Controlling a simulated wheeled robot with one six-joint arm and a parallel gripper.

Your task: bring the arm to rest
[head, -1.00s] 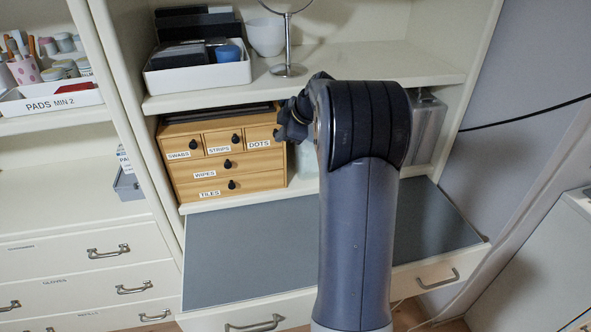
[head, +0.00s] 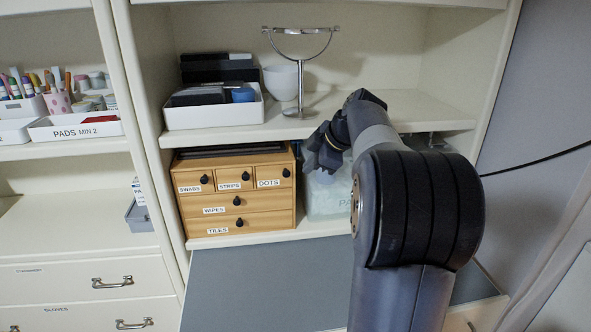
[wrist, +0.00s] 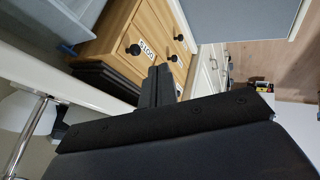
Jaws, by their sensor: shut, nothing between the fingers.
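My gripper (head: 322,153) is in front of the cabinet's lower shelf, just right of the small wooden drawer box (head: 237,224). In the wrist view, its two fingers (wrist: 157,82) lie together with nothing between them. The wooden drawer box (wrist: 150,38) shows beyond them, turned on its side, with the DOTS label readable. My arm is bent, with the forearm reaching up and left from the large elbow joint. In the head view the gripper partly covers a pale translucent bin (head: 325,196); whether it touches anything there I cannot tell.
The upper shelf (head: 390,118) holds a white tray (head: 213,115) of dark boxes, a white bowl (head: 281,83) and a round-framed stand (head: 300,75). A grey pull-out surface (head: 265,285) extends below. The right part of the upper shelf is clear.

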